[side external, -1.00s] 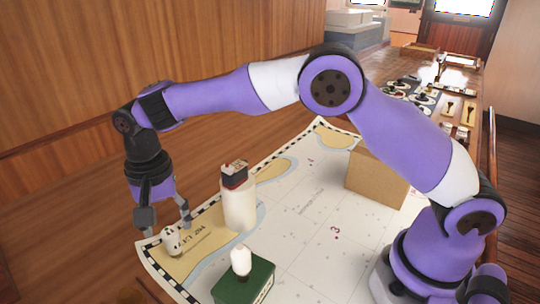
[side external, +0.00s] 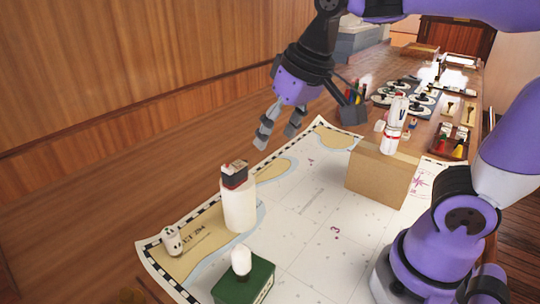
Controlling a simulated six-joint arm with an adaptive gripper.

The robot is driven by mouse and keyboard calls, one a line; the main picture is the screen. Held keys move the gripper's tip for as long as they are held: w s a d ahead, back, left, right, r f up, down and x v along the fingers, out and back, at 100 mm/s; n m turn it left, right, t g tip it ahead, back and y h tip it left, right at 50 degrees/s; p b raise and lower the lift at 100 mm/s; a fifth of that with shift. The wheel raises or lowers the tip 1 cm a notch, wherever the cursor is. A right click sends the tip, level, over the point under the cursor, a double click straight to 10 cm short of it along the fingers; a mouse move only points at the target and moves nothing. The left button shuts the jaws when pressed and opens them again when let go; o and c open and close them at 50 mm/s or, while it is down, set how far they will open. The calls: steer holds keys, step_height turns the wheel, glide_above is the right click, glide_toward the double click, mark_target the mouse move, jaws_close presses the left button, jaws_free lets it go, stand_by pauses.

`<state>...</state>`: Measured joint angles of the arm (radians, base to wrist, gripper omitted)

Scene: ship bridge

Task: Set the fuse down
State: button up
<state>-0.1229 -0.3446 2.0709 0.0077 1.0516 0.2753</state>
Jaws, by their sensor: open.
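A small white piece with dark marks (side external: 172,240), which looks like the fuse, stands on the chart (side external: 310,235) near its left corner, tilted slightly. Nothing holds it. My gripper (side external: 277,134) is open and empty, with its fingers pointing down. It is well up and to the right of the white piece, in the air beyond the chart's far edge as seen here.
A white cylinder (side external: 239,207) carries a black, red and white block (side external: 234,174). A green box (side external: 244,283) bears a white rounded piece (side external: 241,260). A cardboard box (side external: 377,178) bears a red-and-white bottle (side external: 394,125). A pen holder (side external: 353,110) stands behind.

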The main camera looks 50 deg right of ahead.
steer(key=s+d+f+n+t, duration=0.1)
steer(key=s+d+f, duration=0.2)
steer(key=s, duration=0.3)
steer(key=shift+f+n, duration=0.25)
steer(key=shift+n, duration=0.15)
stand_by(0.8)
